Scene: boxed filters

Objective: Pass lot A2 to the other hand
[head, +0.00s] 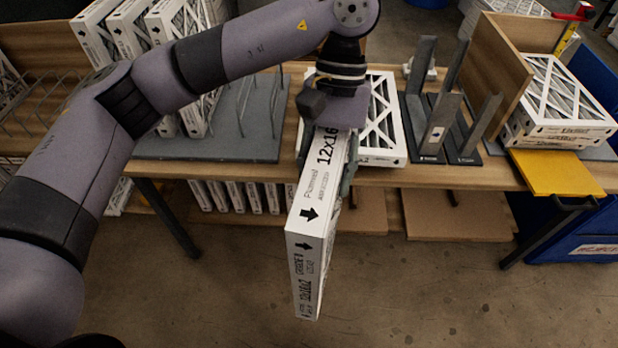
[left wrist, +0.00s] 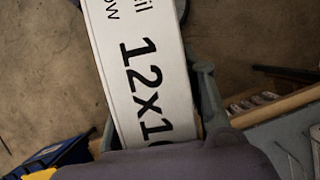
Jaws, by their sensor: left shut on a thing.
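A white boxed filter (head: 310,225), marked "12x16" with black arrows, is held up in front of the table's front edge. I cannot read a lot label A2 on it. My left gripper (head: 332,150) comes down from above and is shut on the filter near its upper end, with a finger along each side. The near end of the filter hangs over the floor. The filter (left wrist: 140,75) also fills the middle of the left wrist view, between the fingers (left wrist: 160,115). My right gripper is in neither view.
Behind the held filter, another filter (head: 384,120) lies on the wooden table (head: 390,178). A dark upright rack (head: 440,125) stands right of it. More filters (head: 555,100) are stacked by a wooden panel above a yellow plate (head: 556,173). A wire rack (head: 235,135) stands left. Floor in front is clear.

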